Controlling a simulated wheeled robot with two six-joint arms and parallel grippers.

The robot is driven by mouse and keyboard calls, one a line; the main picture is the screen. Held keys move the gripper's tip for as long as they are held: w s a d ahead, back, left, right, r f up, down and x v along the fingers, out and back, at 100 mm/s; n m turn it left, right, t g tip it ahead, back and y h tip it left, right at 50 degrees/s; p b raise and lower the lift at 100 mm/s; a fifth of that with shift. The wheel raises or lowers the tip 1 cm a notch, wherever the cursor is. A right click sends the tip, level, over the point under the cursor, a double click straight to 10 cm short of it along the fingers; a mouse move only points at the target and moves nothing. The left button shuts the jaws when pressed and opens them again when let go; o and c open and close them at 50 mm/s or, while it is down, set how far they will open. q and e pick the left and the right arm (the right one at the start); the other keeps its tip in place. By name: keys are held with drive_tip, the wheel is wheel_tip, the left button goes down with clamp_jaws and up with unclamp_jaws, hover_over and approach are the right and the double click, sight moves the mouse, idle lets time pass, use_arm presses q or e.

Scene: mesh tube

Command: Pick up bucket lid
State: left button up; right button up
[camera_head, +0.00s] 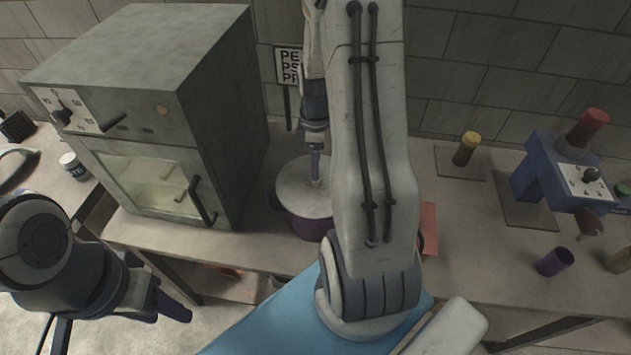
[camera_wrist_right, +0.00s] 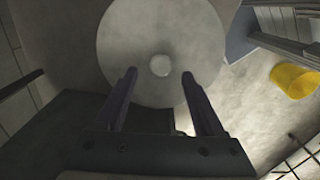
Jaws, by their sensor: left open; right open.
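The bucket lid (camera_head: 297,187) is a pale grey disc on top of a dark purple bucket (camera_head: 307,225) on the bench. In the right wrist view the lid (camera_wrist_right: 130,50) is seen from above, with a small round knob (camera_wrist_right: 160,65) at its middle. My right gripper (camera_wrist_right: 160,76) is open, its two fingers on either side of the knob with gaps to it; in the head view it (camera_head: 316,178) points down over the lid. Whether the fingertips touch the lid cannot be told. My left gripper (camera_head: 172,302) is in the lower left, away from the bucket.
A large grey oven (camera_head: 150,110) stands left of the bucket. A blue machine (camera_head: 540,170), a yellow-capped jar (camera_head: 466,148) and a purple cup (camera_head: 555,262) are to the right. My right arm hides the bench just right of the bucket.

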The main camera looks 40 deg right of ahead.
sight(296, 190)
drive_tip(key=shift+f+p, duration=0.5)
drive_tip(key=shift+f, duration=1.4)
clamp_jaws()
drive_tip(key=shift+r, duration=0.15)
